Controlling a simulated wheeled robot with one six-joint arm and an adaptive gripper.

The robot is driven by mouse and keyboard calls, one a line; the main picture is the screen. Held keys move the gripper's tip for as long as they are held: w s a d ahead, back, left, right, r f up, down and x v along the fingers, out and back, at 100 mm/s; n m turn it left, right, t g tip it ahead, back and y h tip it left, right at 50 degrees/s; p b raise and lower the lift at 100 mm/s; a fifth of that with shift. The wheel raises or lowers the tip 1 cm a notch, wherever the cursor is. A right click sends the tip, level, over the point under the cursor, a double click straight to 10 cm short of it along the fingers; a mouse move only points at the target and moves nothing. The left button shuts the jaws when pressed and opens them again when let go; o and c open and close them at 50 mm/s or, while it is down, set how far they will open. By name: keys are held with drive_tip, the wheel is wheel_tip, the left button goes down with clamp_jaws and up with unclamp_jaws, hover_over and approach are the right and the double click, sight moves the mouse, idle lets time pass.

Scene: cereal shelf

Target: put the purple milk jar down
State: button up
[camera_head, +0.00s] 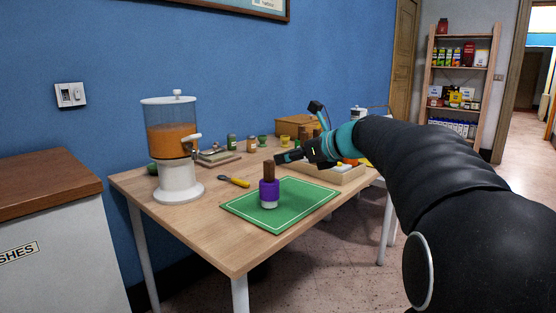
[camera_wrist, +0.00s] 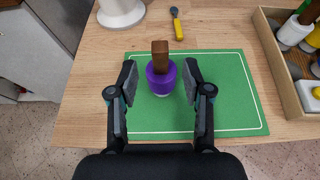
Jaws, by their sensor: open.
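The purple milk jar (camera_head: 269,194) stands upright on the green mat (camera_head: 307,199). It has a purple band, a white base and a brown block-like top; the wrist view shows it too (camera_wrist: 160,82). My gripper (camera_head: 281,159) is open, near the height of the brown top and just right of it in the head view. In the wrist view, my gripper's (camera_wrist: 161,72) two fingers lie to the left and right of the jar, with a visible gap on each side. Neither finger grips it.
A juice dispenser (camera_head: 172,145) stands at the table's left. A yellow-handled utensil (camera_head: 236,181) lies behind the mat. A wooden tray (camera_wrist: 278,75) with jars is at the right. Several small jars stand at the back. The mat around the jar is clear.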

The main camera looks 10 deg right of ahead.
drive_tip(key=v, duration=0.6)
drive_tip(key=s+a+f+n+g+h, duration=0.2)
drive_tip(key=s+a+f+n, duration=0.3)
drive_tip(key=s, duration=0.3)
drive_tip(key=s+a+f+n+g+h, duration=0.1)
drive_tip(key=s+a+f+n+g, duration=0.1)
drive_tip(key=s+a+f+n, duration=0.35)
drive_tip(key=s+d+f+n+h, duration=0.1)
drive_tip(key=s+f+n+h, duration=0.1)
drive_tip(key=s+f+n, duration=0.4)
drive_tip(key=s+d+f+n+g+h, duration=0.1)
drive_tip(key=s+d+f+n+h, duration=0.1)
drive_tip(key=s+f+n, duration=0.5)
drive_tip(key=s+n+h, duration=0.1)
drive_tip(key=s+n, duration=0.4)
drive_tip(key=shift+d+f, duration=0.15)
drive_tip(key=shift+f, duration=0.05)
drive_tip(key=shift+d, duration=0.1)
